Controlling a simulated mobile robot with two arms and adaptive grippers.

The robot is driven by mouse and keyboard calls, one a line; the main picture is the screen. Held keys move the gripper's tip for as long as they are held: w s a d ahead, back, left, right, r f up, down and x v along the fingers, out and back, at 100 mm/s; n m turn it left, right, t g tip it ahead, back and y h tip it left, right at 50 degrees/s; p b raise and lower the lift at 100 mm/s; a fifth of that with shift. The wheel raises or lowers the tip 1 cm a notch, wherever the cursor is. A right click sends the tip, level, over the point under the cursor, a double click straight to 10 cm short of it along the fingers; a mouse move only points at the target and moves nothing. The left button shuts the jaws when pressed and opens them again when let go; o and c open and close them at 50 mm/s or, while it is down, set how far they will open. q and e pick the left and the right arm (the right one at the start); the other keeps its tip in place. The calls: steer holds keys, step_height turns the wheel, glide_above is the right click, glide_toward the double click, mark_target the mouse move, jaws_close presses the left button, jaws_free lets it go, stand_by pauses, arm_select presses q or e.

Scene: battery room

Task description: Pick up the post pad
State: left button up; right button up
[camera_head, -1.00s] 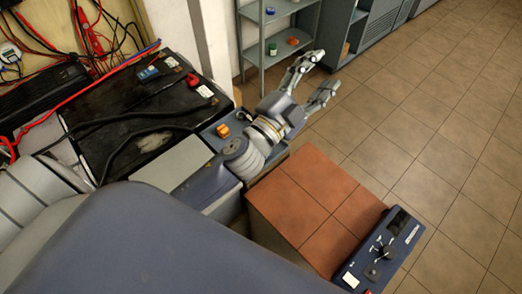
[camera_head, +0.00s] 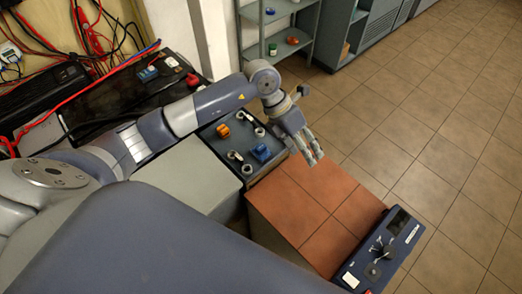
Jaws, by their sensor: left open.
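I cannot tell for sure which small item is the post pad. On the dark blue-grey tray (camera_head: 213,143) lie an orange piece (camera_head: 223,130), a blue piece (camera_head: 261,152) and several small pale metal parts with round ends (camera_head: 236,156). My left gripper (camera_head: 314,160) is open and empty. Its fingers point down and to the right, past the tray's right side, over the far edge of the terracotta-topped block. My left arm passes above the black battery and the tray's far side. My right gripper is not in view.
A black battery (camera_head: 110,125) with red and black cables stands at left. A grey shelf (camera_head: 283,27) at the back holds small coloured items. The terracotta-topped block (camera_head: 300,205) has a bare top beside a control box (camera_head: 380,250). Tiled floor (camera_head: 430,130) is open at right.

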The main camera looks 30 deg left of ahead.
arm_select(q)
steer(key=w+a+y, duration=0.1)
steer(key=a+y, duration=0.5)
steer(key=a, duration=0.8)
steer(key=n, duration=0.1)
glide_above(260, 147)
steer(key=shift+g, duration=0.4)
step_height(260, 147, down, 6)
steer(key=shift+s+a+f+p, duration=0.1)
steer(key=shift+s+a+p, duration=0.05)
steer(key=shift+p, duration=0.15)
step_height(260, 147, down, 5)
steer(key=shift+f+p, duration=0.1)
steer(key=shift+p, duration=0.4)
steer(key=c, duration=0.5)
